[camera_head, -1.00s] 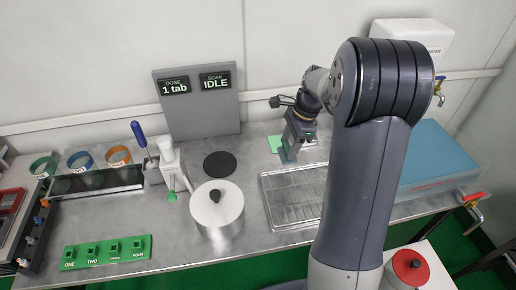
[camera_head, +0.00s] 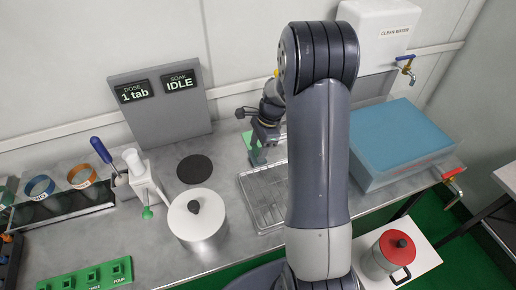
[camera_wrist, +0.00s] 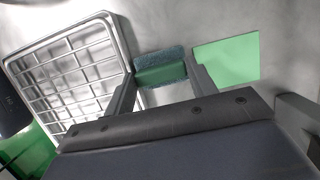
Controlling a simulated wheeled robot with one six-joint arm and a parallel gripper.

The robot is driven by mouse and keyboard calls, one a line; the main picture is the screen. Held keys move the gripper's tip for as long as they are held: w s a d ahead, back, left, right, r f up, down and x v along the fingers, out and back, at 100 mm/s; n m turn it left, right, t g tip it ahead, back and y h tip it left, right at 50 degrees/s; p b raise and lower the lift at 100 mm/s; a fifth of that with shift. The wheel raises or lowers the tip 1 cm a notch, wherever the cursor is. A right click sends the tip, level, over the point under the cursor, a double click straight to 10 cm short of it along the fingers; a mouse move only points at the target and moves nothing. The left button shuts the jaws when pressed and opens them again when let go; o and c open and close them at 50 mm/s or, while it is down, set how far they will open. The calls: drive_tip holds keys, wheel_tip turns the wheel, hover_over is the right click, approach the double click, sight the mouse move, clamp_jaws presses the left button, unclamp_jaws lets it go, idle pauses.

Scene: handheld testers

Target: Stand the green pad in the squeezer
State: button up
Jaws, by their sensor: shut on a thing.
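My gripper (camera_wrist: 161,74) is shut on a green pad (camera_wrist: 160,66) with a darker blue-green rough edge. The pad sits crosswise between the two fingers, low by the counter. I cannot tell whether it touches the counter. In the head view the pad (camera_head: 257,158) shows small at the end of my arm, behind the drainer tray. A white upright device with a lever and a green tip (camera_head: 143,178) stands at the left, well apart from my gripper. It may be the squeezer, but I cannot tell for sure.
A flat green square (camera_wrist: 226,62) lies on the counter beside the pad. A wire drainer tray (camera_head: 247,186) lies in front of my gripper. A lidded pot (camera_head: 197,222) and a black disc (camera_head: 194,169) stand between it and the white device. A blue-topped tank (camera_head: 398,140) is at right.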

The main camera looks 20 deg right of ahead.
drive_tip(key=shift+f, duration=0.4)
drive_tip(key=shift+f, duration=0.2)
drive_tip(key=o, duration=1)
